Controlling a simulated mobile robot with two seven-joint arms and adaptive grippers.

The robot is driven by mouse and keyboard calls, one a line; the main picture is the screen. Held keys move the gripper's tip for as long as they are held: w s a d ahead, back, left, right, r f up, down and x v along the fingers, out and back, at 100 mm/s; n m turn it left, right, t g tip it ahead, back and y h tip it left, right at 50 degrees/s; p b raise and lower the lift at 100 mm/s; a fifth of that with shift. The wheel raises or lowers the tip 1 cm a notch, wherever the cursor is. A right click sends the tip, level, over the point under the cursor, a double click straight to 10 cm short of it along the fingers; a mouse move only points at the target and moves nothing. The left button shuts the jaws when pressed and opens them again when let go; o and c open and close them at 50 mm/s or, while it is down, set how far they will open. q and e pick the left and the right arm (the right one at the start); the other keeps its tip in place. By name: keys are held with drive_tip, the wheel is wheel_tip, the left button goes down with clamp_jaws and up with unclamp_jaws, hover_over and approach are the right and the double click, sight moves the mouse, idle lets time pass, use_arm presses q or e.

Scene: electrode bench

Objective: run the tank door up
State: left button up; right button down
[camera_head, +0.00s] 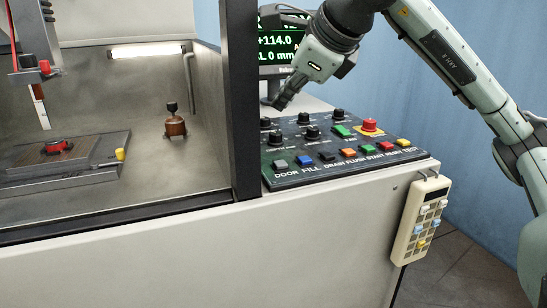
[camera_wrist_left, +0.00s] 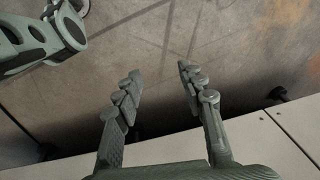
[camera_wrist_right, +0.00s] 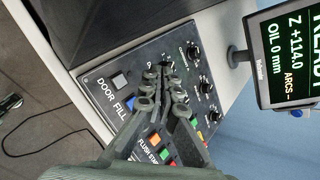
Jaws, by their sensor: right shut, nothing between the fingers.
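The control panel (camera_head: 330,165) has a row of coloured buttons. The grey DOOR button (camera_head: 280,166) is at its left end, and it also shows in the right wrist view (camera_wrist_right: 119,80). My right gripper (camera_head: 278,104) is shut and empty above the back left of the panel, apart from the DOOR button. In the right wrist view its closed fingertips (camera_wrist_right: 160,68) hide part of the panel. The tank (camera_head: 190,190) stands at the left with its inside in view; I cannot make out the door's position. My left gripper (camera_wrist_left: 157,80) is open and empty above the floor.
A blue FILL button (camera_head: 304,161) sits beside the DOOR button. Several black knobs and a red emergency button (camera_head: 369,125) stand behind the row. A screen (camera_head: 280,45) stands behind the panel. A pendant (camera_head: 420,220) hangs on the cabinet's right side.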

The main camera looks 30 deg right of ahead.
drive_tip(key=b, duration=0.2)
hover_over(283, 164)
wheel_tip(283, 164, down, 5)
drive_tip(key=shift+r, duration=0.1)
wheel_tip(283, 164, down, 4)
drive_tip(key=b, duration=0.3)
drive_tip(key=shift+r, duration=0.1)
use_arm(q)
drive_tip(key=w+r+t, duration=0.1)
drive_tip(key=w+r, duration=0.3)
drive_tip(key=r, duration=1.1)
drive_tip(key=shift+w+d+b, duration=0.2)
drive_tip(key=shift+d+b, duration=0.1)
drive_tip(key=shift+d, duration=0.05)
drive_tip(key=shift+f, duration=0.3)
use_arm(e)
drive_tip(key=shift+f, duration=0.25)
use_arm(q)
drive_tip(key=shift+f+b, duration=0.3)
drive_tip(key=shift+b, duration=0.2)
use_arm(e)
drive_tip(key=shift+f, duration=0.25)
